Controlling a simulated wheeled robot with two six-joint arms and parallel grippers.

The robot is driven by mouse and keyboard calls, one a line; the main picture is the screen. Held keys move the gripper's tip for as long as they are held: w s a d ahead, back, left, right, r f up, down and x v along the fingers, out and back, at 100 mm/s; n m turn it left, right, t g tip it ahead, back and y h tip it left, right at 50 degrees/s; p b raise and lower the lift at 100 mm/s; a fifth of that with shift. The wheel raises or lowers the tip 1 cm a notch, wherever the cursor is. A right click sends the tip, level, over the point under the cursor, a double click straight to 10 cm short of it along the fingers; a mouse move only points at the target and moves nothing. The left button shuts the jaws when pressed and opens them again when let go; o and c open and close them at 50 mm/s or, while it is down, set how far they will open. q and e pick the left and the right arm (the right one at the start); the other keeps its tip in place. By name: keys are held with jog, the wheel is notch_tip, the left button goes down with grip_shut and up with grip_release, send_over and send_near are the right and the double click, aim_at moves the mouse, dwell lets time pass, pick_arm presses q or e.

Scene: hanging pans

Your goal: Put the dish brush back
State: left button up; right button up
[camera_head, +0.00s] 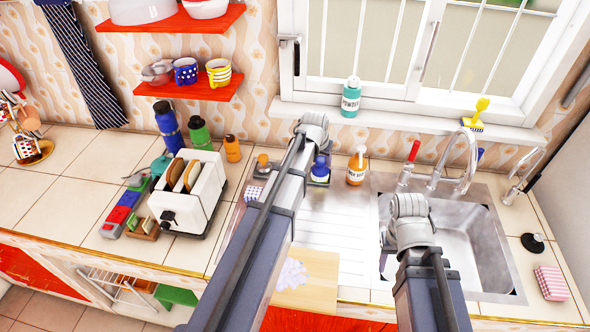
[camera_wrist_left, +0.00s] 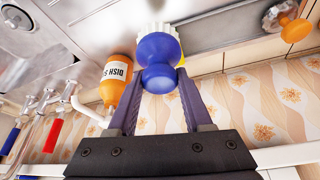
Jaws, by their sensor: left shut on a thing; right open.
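The dish brush has a round blue handle with a waist and pale bristles. It shows in the left wrist view (camera_wrist_left: 159,75) between the fingers, and in the head view (camera_head: 320,166) on the counter side left of the sink. My left gripper (camera_wrist_left: 157,82) is shut on the blue handle, bristles pointing away from the palm. In the head view my left forearm hides part of this spot. I cannot tell whether the bristles touch the surface below. My right gripper (camera_head: 388,244) is over the sink, open and mostly hidden behind its own wrist; nothing shows in it.
An orange dish soap bottle (camera_head: 356,166) stands close right of the brush. A small orange-knobbed item (camera_head: 263,161) is to its left. The sink (camera_head: 465,245) with taps is right. A toaster (camera_head: 190,195) stands left. A teal bottle (camera_head: 351,97) is on the windowsill.

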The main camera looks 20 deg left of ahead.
pick_arm(q)
jog(key=w+a+r+n+p, duration=0.1)
jog(key=w+a, duration=0.1)
jog(key=a, duration=0.4)
jog(key=w+a+r+n+p, duration=0.1)
jog(key=w+a+r, duration=0.1)
jog(key=a, duration=0.4)
notch_tip(320, 180, down, 7)
jog(key=b, duration=0.6)
jog(key=shift+s+a+r+y, duration=0.15)
jog(key=shift+s+y, duration=0.05)
jog(key=shift+y, duration=0.1)
pick_arm(e)
notch_tip(320, 180, down, 4)
jog(key=shift+r, duration=0.2)
pick_arm(q)
jog(key=shift+b, duration=0.3)
pick_arm(e)
jog(key=shift+f, duration=0.1)
pick_arm(q)
notch_tip(320, 180, down, 4)
jog(key=b, duration=0.3)
jog(key=shift+r, duration=0.15)
pick_arm(e)
notch_tip(320, 180, down, 4)
jog(key=shift+r, duration=0.25)
pick_arm(q)
jog(key=shift+b, duration=0.3)
